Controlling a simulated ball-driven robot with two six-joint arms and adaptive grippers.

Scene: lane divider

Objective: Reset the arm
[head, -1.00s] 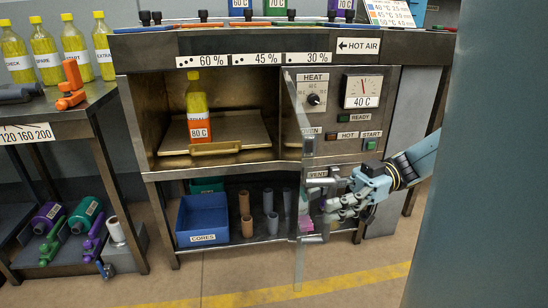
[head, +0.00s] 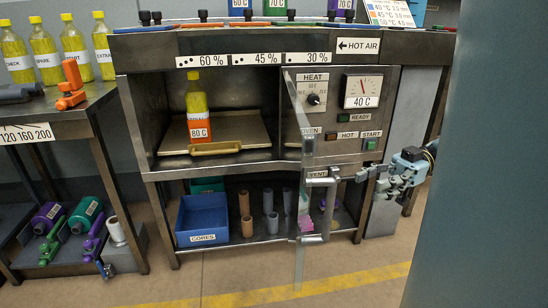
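My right gripper (head: 370,182) is to the right of the open glass oven door (head: 302,130), near the VENT label and the door's metal handle (head: 322,205). Its fingers point left, beside the right end of the handle; whether they touch it, and whether they are open or shut, is too small to tell. The rest of my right arm is hidden behind the large grey surface at right. My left gripper is not in view.
A yellow bottle with an orange 80 C label (head: 199,108) stands on the tray (head: 240,130) in the open oven. A blue CORES bin (head: 203,218) and several tubes sit on the lower shelf. The floor in front is clear.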

